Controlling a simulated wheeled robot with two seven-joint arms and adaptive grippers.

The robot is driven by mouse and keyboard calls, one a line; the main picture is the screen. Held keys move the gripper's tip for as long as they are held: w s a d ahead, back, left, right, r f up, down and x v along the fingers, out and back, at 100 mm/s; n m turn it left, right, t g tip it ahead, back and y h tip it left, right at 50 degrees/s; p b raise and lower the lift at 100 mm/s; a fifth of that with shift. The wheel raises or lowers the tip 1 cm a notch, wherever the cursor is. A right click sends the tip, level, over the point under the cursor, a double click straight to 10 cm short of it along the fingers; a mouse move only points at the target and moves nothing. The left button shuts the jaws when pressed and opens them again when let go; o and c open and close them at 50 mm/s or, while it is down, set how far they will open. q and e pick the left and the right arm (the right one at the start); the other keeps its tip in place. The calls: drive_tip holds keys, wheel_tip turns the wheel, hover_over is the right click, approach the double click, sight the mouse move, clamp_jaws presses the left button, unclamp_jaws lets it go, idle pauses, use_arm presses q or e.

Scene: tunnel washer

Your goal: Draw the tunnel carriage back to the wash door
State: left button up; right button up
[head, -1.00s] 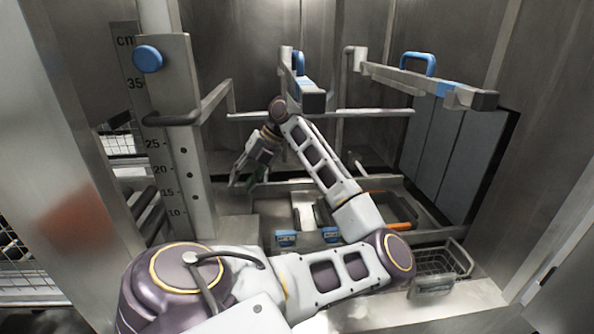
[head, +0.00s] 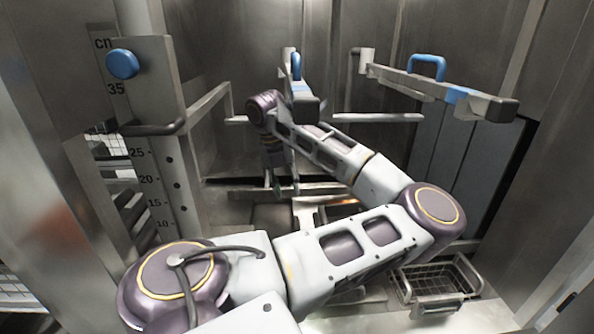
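My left arm reaches across the washer chamber, and its gripper (head: 274,182) points down deep inside, at a low metal crossbar (head: 315,188). The gripper is small and partly behind the arm, so I cannot tell whether its fingers are open or touch the bar. The bar appears to belong to the low tray-like structure on the chamber floor, which may be the carriage; my forearm hides much of it. My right gripper is out of view. I cannot pick out the wash door with certainty.
Two rails with blue handles, a middle one (head: 304,103) and a right one (head: 440,88), jut toward me above the arm. A scaled post with a blue knob (head: 122,65) stands at left. A wire basket (head: 437,281) sits low at right, near my elbow.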

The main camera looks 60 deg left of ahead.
sight(297, 225)
use_arm(q)
drive_tip(key=shift+f, duration=0.1)
idle(0.3)
drive_tip(key=shift+w+d+f, duration=0.2)
drive_tip(key=shift+w+f, duration=0.15)
drive_tip(key=shift+f, duration=1.85)
drive_tip(key=shift+w+d+f, duration=0.2)
drive_tip(key=shift+w+f, duration=0.2)
drive_tip(key=shift+f, duration=1.85)
drive_tip(key=shift+w+d+f, duration=0.2)
drive_tip(key=shift+w+f, duration=0.15)
drive_tip(key=shift+f, duration=1.85)
clamp_jaws()
